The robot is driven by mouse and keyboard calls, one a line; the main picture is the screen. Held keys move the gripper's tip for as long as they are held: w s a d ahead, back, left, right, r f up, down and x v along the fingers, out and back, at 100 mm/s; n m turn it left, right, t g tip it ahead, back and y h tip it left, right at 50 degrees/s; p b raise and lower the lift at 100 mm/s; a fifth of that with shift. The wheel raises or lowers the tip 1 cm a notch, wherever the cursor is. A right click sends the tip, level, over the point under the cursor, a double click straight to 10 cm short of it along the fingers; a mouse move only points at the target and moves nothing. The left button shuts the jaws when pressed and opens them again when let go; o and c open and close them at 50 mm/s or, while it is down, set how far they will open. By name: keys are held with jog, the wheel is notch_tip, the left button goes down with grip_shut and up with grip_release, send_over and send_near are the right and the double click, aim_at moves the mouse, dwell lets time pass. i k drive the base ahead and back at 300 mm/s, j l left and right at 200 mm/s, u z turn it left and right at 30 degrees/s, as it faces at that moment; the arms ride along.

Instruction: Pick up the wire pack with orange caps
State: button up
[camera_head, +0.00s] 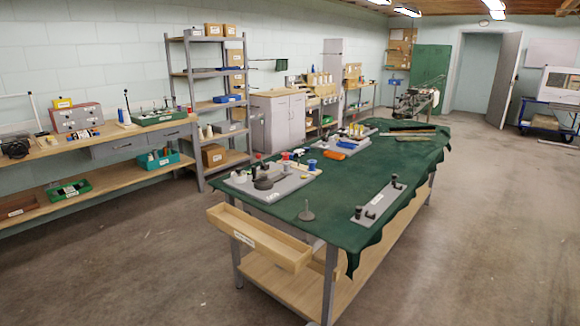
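I cannot clearly make out a wire pack with orange caps in the head view. A small bright orange item (347,144) lies on a grey board (335,154) at the middle of the table with the green cloth (320,196). It is too small to tell what it is. My gripper is not in view.
A grey board with dark parts (248,188) and a long grey plate (376,205) lie on the cloth. An open wooden drawer (262,240) sticks out from the table's near left. A workbench (95,134) and shelves (205,105) line the left wall. The right floor (480,230) is clear.

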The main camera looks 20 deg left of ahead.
aim_at(82, 133)
jog(key=i+j+u, duration=0.3)
jog(key=j+u, duration=0.15)
jog(key=j, duration=0.2)
jog(key=i+j+u, duration=0.4)
jog(key=j, duration=0.15)
jog(key=i+j+u, duration=0.7)
jog(key=i+u, duration=0.6)
jog(key=i, duration=0.55)
jog(key=i+z, duration=0.15)
jog(key=i, duration=0.4)
jog(key=i+j, duration=0.15)
jog(key=i, duration=0.4)
jog(key=i+j+z, duration=0.1)
jog(key=i, duration=0.45)
jog(key=i+j+z, duration=0.1)
jog(key=i, duration=0.45)
